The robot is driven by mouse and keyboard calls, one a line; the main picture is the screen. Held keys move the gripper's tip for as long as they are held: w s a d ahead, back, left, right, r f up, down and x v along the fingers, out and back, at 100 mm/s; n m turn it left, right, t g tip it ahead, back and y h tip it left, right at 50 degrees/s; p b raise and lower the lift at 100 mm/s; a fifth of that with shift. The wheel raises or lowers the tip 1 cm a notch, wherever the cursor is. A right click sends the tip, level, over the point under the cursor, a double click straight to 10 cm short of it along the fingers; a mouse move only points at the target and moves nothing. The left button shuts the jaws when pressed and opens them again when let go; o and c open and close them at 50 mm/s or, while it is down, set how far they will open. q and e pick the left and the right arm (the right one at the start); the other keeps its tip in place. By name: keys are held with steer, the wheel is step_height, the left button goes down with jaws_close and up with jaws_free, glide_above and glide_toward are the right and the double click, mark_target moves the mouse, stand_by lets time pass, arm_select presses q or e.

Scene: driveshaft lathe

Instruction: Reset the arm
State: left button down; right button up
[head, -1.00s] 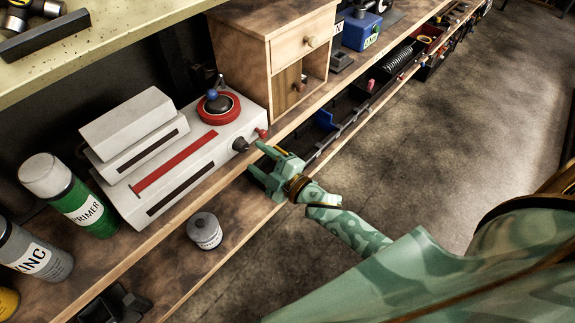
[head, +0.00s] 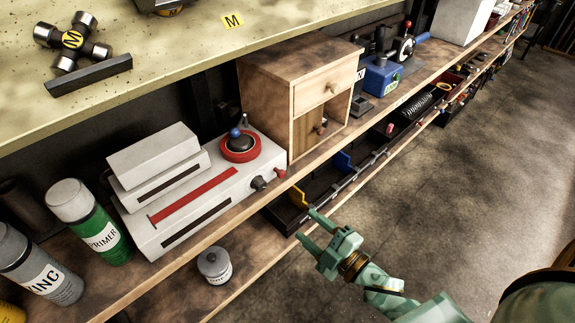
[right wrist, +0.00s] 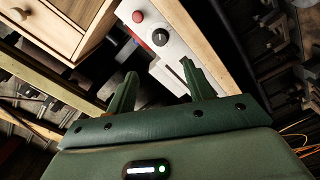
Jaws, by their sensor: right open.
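My right gripper (head: 313,230) is green, open and empty. In the head view it hangs in front of the shelf edge, below and to the right of the white machine (head: 185,224) with the red dial and black knob. It is apart from the shelf and touches nothing that I can see. In the right wrist view the two green fingers (right wrist: 157,92) are spread, with nothing between them and the white machine's red and black knobs (right wrist: 160,37) beyond. My left gripper is not in view.
A wooden drawer cabinet (head: 265,80) stands beside the machine. A grey tin (head: 215,266), a primer can (head: 92,225) and a zinc can (head: 38,265) are on the shelves. Black bins (head: 345,180) line the lower shelf. The floor (head: 490,130) at right is clear.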

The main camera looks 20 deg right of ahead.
steer(key=s+d+f+m+g+h, duration=0.35)
steer(key=s+f, duration=0.25)
steer(key=f, duration=0.7)
steer(key=s+d+f+m+g+h, duration=0.2)
steer(key=s+f+m+g, duration=0.25)
steer(key=f, duration=0.75)
steer(key=s+f+m+g, duration=0.1)
steer(key=s+f+g, duration=0.1)
steer(key=s+f, duration=0.3)
steer(key=s+f+m+g, duration=0.1)
steer(key=s+f+g, duration=0.2)
steer(key=s, duration=0.8)
steer(key=s+a+f+m+g, duration=0.1)
steer(key=s+f+m+g, duration=0.1)
steer(key=s+f, duration=0.4)
steer(key=s+g, duration=0.1)
steer(key=s, duration=0.1)
steer(key=shift+s+f+h+b, duration=0.35)
steer(key=shift+s, duration=0.05)
steer(key=shift+a, duration=0.1)
